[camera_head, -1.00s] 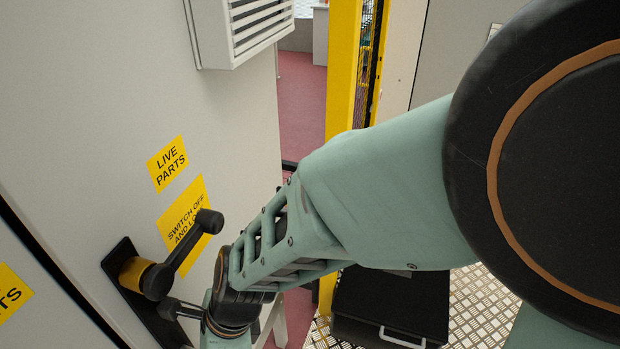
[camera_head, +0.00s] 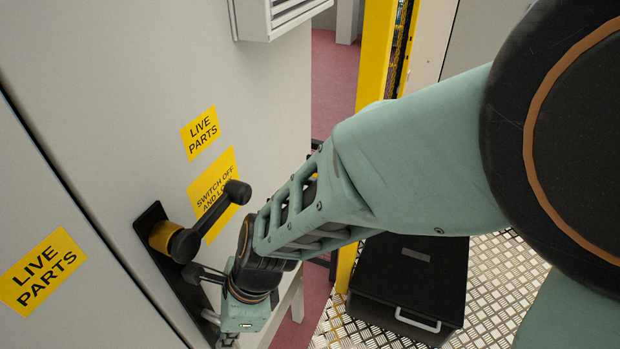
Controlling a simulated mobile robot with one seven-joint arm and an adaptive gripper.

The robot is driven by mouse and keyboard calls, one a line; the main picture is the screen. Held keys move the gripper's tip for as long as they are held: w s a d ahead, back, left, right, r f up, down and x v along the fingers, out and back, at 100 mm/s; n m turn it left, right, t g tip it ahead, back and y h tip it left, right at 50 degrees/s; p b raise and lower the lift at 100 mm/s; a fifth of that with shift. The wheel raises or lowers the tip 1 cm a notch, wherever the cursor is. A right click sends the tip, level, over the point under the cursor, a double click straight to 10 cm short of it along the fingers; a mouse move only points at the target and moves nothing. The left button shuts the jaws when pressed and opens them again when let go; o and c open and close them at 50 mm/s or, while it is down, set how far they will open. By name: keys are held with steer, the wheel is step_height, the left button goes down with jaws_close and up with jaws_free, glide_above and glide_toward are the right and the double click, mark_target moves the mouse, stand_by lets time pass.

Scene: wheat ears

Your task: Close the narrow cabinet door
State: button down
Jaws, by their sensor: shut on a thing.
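A tall light-grey cabinet fills the left side. The narrow door (camera_head: 130,130) is its right-hand panel, with yellow warning labels. A dark seam runs along its left edge beside the neighbouring panel (camera_head: 60,180). On the door is a black handle plate (camera_head: 150,222) with a yellow collar and a black lever ending in a round knob (camera_head: 237,192). My arm reaches down to the lower part of this handle. My gripper (camera_head: 215,322) is at the bottom edge, shut on the handle; its fingers are mostly hidden by my wrist and the frame edge.
A grey vent box (camera_head: 280,18) sticks out high on the door. A yellow post (camera_head: 375,55) stands behind my arm. A black case (camera_head: 415,275) with a white handle lies on the metal tread floor (camera_head: 490,290). Reddish floor (camera_head: 335,85) shows beyond the door's right edge.

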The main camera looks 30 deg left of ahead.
steer(key=shift+w+a+r, duration=0.15)
steer(key=shift+w+a, duration=0.1)
steer(key=c, duration=2)
jaws_free()
steer(key=shift+o, duration=0.2)
steer(key=shift+w+d+r, duration=0.1)
steer(key=shift+r, duration=0.4)
steer(key=v, duration=0.6)
steer(key=shift+d+r, duration=0.2)
steer(key=shift+d, duration=0.05)
